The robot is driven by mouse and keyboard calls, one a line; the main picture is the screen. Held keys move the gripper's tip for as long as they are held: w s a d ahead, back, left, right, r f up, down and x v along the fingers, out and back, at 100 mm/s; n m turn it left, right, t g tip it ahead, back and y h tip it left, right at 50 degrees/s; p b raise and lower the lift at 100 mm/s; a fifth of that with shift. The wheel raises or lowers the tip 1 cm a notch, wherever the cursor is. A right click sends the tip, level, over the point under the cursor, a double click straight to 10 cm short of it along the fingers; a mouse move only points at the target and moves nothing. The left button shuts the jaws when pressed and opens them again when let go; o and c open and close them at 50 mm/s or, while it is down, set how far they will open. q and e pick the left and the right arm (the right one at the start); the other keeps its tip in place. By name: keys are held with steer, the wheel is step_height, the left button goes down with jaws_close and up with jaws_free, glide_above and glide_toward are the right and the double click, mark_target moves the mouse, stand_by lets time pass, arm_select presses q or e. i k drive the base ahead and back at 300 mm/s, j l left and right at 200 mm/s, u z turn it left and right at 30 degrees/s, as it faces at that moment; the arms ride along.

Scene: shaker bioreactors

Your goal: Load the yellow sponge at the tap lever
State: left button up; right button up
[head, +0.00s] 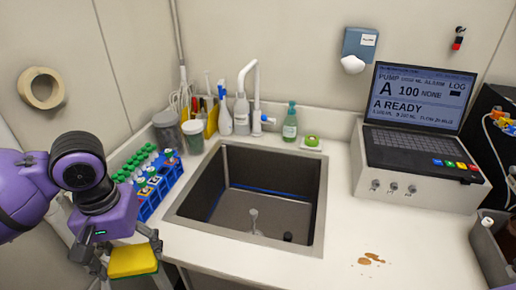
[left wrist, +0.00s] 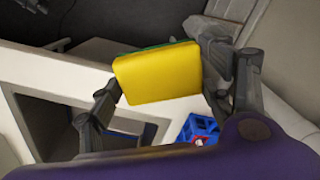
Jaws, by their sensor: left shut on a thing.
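The yellow sponge (head: 133,260) has a green layer on one side. My left gripper (head: 127,262) is shut on it and holds it at the lower left, left of the counter's front edge. In the left wrist view the sponge (left wrist: 158,74) sits between the two fingers of the gripper (left wrist: 160,80). The white tap (head: 254,95) stands behind the sink, with a small blue-ended part, seemingly its lever (head: 268,120), at its right side. The sponge is well apart from the tap. My right gripper is not in view.
The dark sink (head: 255,190) is set in the white counter. A blue rack (head: 160,183) of green-capped tubes stands left of it. Bottles, tubs and a green soap bottle (head: 290,122) line the back. A pump unit (head: 415,180) and brown spill (head: 371,259) are at right.

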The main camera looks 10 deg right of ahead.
mark_target(263, 118)
steer(key=i+z, duration=0.15)
steer(key=z, duration=1.2)
steer(key=i+j, duration=0.45)
